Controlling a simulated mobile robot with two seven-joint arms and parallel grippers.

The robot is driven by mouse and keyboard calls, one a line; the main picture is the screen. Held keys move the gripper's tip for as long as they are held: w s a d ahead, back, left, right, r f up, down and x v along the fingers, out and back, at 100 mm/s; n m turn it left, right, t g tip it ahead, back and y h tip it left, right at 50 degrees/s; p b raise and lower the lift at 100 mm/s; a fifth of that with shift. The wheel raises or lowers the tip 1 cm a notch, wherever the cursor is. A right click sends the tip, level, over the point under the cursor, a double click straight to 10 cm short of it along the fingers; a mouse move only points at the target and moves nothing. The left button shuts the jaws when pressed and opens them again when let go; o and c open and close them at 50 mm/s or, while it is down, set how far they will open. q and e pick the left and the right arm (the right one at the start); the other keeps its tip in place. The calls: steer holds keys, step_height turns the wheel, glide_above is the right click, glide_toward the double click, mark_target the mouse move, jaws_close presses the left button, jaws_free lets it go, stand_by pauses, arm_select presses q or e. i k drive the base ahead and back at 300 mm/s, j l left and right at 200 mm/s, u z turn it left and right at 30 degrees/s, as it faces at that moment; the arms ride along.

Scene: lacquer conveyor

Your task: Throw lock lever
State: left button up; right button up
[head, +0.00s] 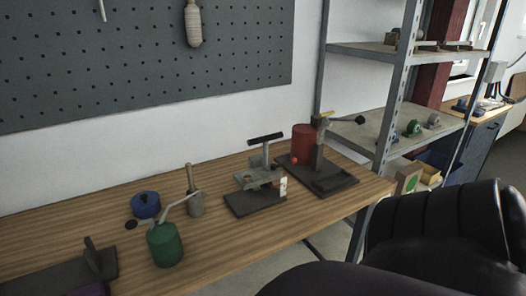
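I cannot tell which part is the lock lever. A tall press-like fixture (320,155) stands on a dark base plate at the bench's right end; a lever with a black knob (360,120) sticks out to the right from its yellow top. A smaller grey fixture (257,180) with a black crossbar handle (265,138) stands to its left on its own dark plate. A low dark fixture (92,258) with a short upright piece is at the lower left, partly cut off. Neither of my grippers shows, so nothing is seen touching these fixtures.
The wooden bench (60,218) also bears a green can (164,244) with a bent grey rod, a blue lidded pot (146,205), a wooden-handled tool (194,195) and a red cylinder (302,143). A metal shelf (390,60) stands right. A large black shape (445,235) covers the lower right.

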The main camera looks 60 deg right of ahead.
mark_target(294, 160)
steer(key=z, duration=2.05)
steer(key=i+l+u, duration=0.1)
steer(key=l, duration=0.3)
steer(key=i+l+u, duration=0.15)
steer(key=l, duration=0.3)
steer(key=i+l+u, duration=0.1)
steer(key=l, duration=0.35)
